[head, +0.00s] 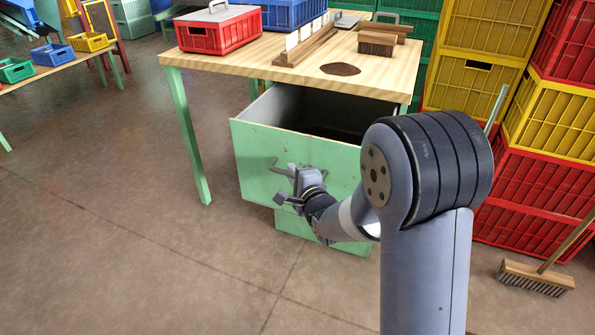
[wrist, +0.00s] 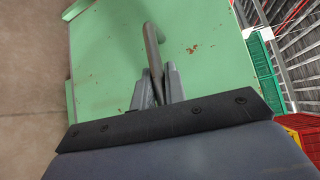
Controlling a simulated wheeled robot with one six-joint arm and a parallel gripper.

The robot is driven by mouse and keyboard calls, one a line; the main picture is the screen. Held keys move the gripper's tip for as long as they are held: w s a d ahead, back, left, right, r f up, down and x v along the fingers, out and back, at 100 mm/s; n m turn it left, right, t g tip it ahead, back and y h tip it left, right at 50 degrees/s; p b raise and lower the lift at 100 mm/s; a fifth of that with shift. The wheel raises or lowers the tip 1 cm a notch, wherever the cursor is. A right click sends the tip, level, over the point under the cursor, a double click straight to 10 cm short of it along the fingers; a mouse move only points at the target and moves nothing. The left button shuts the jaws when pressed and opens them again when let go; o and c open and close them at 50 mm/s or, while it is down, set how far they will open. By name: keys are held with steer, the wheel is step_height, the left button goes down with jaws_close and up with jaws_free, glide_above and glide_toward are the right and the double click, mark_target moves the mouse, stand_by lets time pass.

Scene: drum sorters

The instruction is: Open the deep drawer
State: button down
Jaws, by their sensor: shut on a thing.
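The deep drawer (head: 257,153) is a pale green drawer under the wooden table. It stands pulled out, and its dark, empty-looking inside (head: 335,112) shows in the head view. My gripper (head: 293,186) is at the middle of the drawer front, shut on the metal bar handle (head: 281,168). In the wrist view the gripper's fingers (wrist: 157,86) close around the handle (wrist: 153,45), which stands out from the green drawer front (wrist: 105,50). How far the drawer reaches back is partly hidden by the tabletop.
On the table (head: 290,75) stand a red crate with a lid (head: 219,37), a blue crate (head: 290,13) and a brush (head: 377,43). Stacked red and yellow crates (head: 530,165) and a broom (head: 535,278) stand at the right. The floor left of the drawer is clear.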

steer(key=s+a+b, duration=0.1)
steer(key=s+a, duration=0.1)
steer(key=s, duration=0.4)
steer(key=shift+f, duration=0.1)
steer(key=c, duration=1.5)
jaws_free()
steer(key=shift+w, duration=0.1)
steer(key=shift+o, duration=0.2)
steer(key=p+v, duration=0.1)
steer(key=v, duration=0.9)
steer(key=shift+s, duration=0.4)
steer(key=shift+w, duration=0.1)
